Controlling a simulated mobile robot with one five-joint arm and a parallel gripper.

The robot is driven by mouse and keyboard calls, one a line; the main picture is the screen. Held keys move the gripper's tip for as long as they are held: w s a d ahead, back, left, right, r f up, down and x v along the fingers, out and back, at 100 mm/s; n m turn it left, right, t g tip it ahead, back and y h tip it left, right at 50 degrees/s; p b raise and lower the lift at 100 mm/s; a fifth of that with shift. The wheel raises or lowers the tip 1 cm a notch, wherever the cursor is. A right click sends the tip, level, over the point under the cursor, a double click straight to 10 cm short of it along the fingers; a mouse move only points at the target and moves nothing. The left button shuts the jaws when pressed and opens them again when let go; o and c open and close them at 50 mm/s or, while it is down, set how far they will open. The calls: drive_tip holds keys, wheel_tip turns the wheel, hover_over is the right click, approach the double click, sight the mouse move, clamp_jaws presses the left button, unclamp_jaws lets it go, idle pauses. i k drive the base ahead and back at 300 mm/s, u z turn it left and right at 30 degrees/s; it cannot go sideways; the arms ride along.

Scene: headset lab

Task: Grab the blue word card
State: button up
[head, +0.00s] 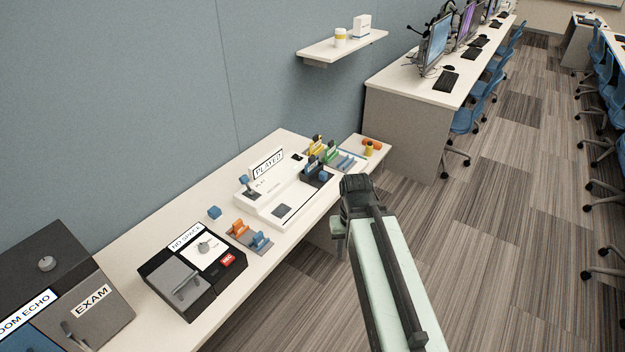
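Several small blue pieces are in the head view, and I cannot read a word on any of them. One blue piece (260,241) stands beside an orange piece (238,228) on a grey holder at the table's front edge. A blue block (214,212) lies on the white table behind them. Another blue piece (325,177) is on a dark holder by the white "PLAYED" device (268,200). A light blue piece (346,163) is farther back. My gripper (356,187) is to the right of the table's front edge, apart from these pieces; its fingertips are not clear.
A black "NO SPACE" box (176,285) with a lever and red button stands on the table (130,255). A grey "EXAM" box (100,305) is at lower left. Green and yellow pieces (318,147) stand near the far end.

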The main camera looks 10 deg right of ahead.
sight(312, 163)
drive_tip(key=u, duration=3.95)
drive_tip(key=k, duration=2.1)
drive_tip(key=z, duration=1.25)
drive_tip(key=i, duration=1.4)
drive_tip(key=u, duration=0.05)
